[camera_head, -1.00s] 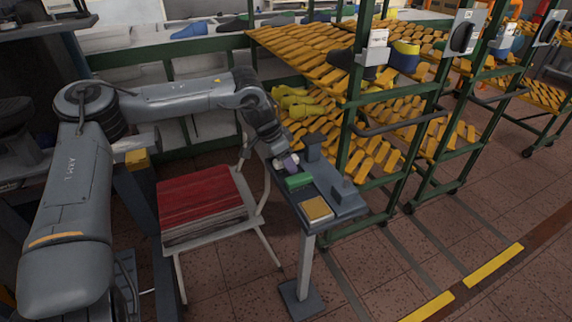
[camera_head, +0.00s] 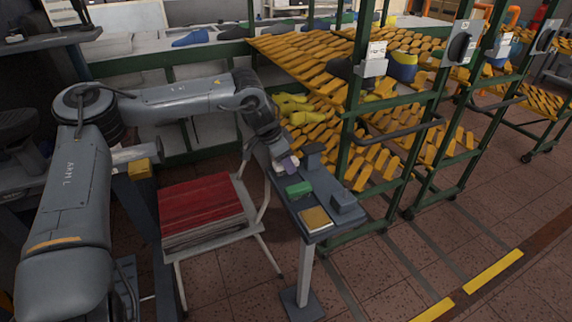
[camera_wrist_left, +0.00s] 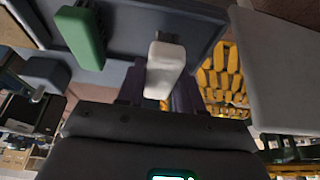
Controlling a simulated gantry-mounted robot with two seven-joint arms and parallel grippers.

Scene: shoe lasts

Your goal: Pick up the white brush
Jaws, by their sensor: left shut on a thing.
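The white brush (camera_wrist_left: 164,70) is between the fingers of my left gripper (camera_wrist_left: 157,88) in the left wrist view, its pale block pointing up in the picture. The gripper is shut on it. In the head view my left gripper (camera_head: 287,164) is at the far end of the small grey table, and the brush there is too small to make out clearly. A green brush (camera_wrist_left: 80,36) lies beside it, apart from the gripper; it also shows in the head view (camera_head: 298,189). My right gripper is in neither view.
The narrow grey table (camera_head: 337,223) also bears a yellow-tan block (camera_head: 315,218) and dark grey blocks. A green rack with orange shoe lasts (camera_head: 310,55) stands close behind and right.

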